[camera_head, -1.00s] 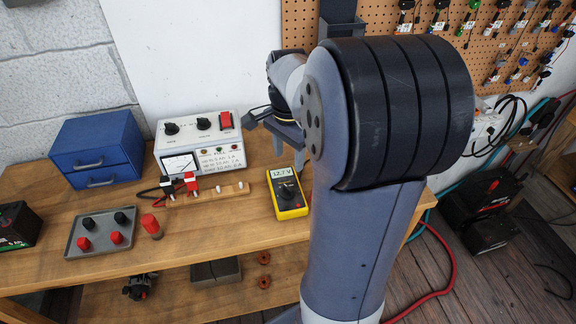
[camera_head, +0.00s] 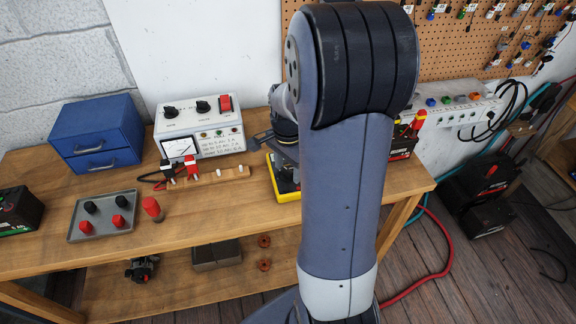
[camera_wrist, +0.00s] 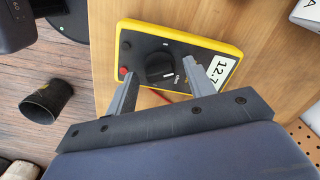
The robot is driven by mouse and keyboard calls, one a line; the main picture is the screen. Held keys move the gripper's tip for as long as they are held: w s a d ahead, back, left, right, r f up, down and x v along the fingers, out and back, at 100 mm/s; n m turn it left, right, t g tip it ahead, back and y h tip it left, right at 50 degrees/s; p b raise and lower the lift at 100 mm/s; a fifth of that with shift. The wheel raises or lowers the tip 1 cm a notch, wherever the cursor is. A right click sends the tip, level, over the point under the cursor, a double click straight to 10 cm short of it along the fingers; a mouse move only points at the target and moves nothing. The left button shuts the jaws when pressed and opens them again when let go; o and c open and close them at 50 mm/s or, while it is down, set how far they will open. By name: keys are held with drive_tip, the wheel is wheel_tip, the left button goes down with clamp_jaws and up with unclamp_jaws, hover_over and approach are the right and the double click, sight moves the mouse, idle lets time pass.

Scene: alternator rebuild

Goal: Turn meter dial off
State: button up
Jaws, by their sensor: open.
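The yellow multimeter (camera_head: 283,188) lies on the wooden bench, partly hidden behind my arm in the head view. In the wrist view the meter (camera_wrist: 232,47) shows its black face, a display reading about 12.7, a red button and a round black dial (camera_wrist: 163,70) with a white pointer mark. My gripper (camera_wrist: 156,82) is open over the meter, with one finger on each side of the dial. The fingers appear apart from the dial; their height above it is hard to tell.
A power supply box (camera_head: 200,127) stands at the back of the bench, with a wooden terminal strip (camera_head: 215,176) before it. A blue drawer box (camera_head: 97,134), a grey tray (camera_head: 102,234) and a red-topped post (camera_head: 152,207) are further left. The front middle of the bench is clear.

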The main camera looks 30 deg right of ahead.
drive_tip(key=shift+c, duration=0.5)
drive_tip(key=c, duration=0.9)
drive_tip(key=shift+n, duration=0.3)
drive_tip(key=n, duration=0.5)
drive_tip(key=shift+n, duration=0.3)
drive_tip(key=n, duration=0.5)
drive_tip(key=shift+n, duration=0.3)
drive_tip(key=o, duration=1)
